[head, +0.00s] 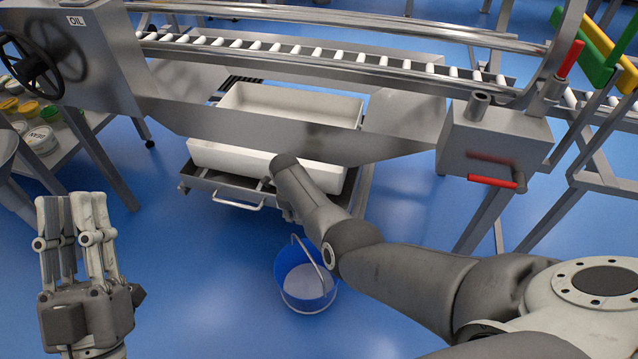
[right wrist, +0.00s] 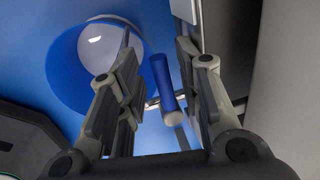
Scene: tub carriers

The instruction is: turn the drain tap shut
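The drain tap's handle shows in the right wrist view as a blue cylinder (right wrist: 163,82) with a pale end. My right gripper (right wrist: 155,70) is open, with the handle between its fingers, nearer the right one. I cannot tell whether they touch. In the head view my right arm hides the tap and most of that gripper, in front of the white tub (head: 225,155). A blue bucket (head: 289,262) stands on the floor below; it also shows in the right wrist view (right wrist: 66,75). My left gripper (head: 77,205) is raised at the left, open and empty.
The tub sits on a metal carrier with a front handle (head: 222,201). An OIL tank with a black handwheel (head: 32,65) stands left. A metal box with a red lever (head: 492,181) is at right.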

